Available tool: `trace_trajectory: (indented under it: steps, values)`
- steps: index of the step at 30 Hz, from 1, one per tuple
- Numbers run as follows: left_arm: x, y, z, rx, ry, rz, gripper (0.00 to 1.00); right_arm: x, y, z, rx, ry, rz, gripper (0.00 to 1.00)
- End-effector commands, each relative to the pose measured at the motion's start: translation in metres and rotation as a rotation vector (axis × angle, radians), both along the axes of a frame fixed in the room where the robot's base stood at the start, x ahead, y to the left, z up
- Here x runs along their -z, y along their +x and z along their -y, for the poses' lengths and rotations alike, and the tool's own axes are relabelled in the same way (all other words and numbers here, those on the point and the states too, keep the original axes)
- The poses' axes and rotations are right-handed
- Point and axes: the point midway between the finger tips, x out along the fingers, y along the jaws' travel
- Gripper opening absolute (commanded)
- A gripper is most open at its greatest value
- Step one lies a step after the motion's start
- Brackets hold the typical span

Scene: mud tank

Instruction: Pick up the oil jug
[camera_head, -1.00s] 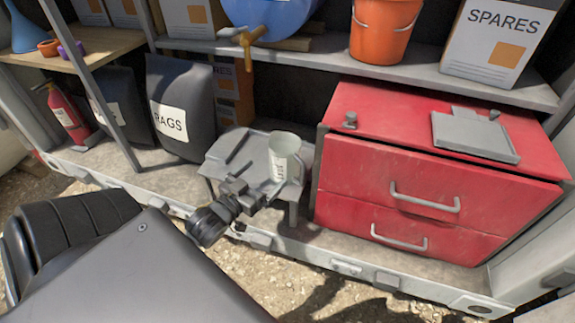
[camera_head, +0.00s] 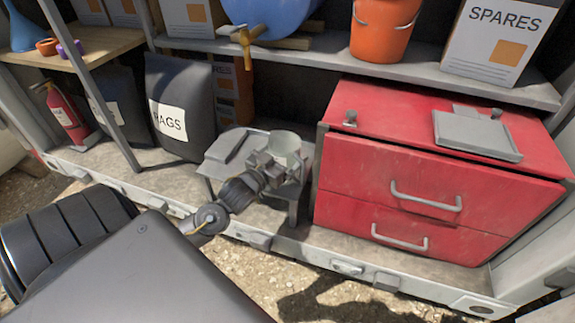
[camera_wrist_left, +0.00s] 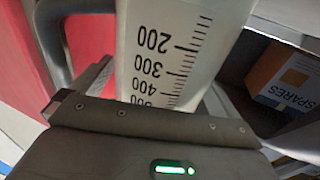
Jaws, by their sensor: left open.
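The oil jug (camera_head: 286,142) is a pale, translucent cup-like vessel standing upright on a small grey stand (camera_head: 222,150). In the left wrist view the jug (camera_wrist_left: 178,38) appears close up, with black graduation marks from 200 to 400 and beyond. My left gripper (camera_head: 277,166) is open, right in front of the jug. In the left wrist view the jug's body lies between the open fingers; whether they touch it I cannot tell. The gripper hides the jug's lower part in the head view. My right gripper is out of view.
A red drawer cabinet (camera_head: 422,185) stands close to the right of the stand. A dark rags bag (camera_head: 178,85) stands to the left. A shelf (camera_head: 440,78) above carries an orange bucket (camera_head: 381,35), a blue drum (camera_head: 272,14) and a spares box (camera_head: 503,38).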

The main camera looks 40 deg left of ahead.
Motion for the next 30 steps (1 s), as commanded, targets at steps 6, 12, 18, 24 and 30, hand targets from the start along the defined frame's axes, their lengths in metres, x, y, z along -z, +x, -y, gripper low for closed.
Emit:
trace_trajectory:
  steps: [6, 12, 18, 24, 30]
  values:
    - [0.000, 0.002, 0.000, 0.000, 0.000, -0.001, 1.00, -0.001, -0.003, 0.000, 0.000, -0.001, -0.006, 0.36]
    - [0.000, 0.002, 0.000, 0.001, 0.000, -0.001, 0.78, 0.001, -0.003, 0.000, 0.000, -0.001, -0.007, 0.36]
    - [0.000, 0.002, 0.000, 0.001, 0.000, 0.000, 0.56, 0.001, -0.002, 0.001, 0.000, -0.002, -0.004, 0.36]
    - [-0.001, 0.002, 0.000, 0.001, 0.000, 0.000, 0.56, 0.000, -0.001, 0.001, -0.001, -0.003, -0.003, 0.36]
    - [-0.013, 0.002, 0.000, 0.001, -0.001, 0.002, 0.56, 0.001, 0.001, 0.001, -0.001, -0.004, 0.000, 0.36]
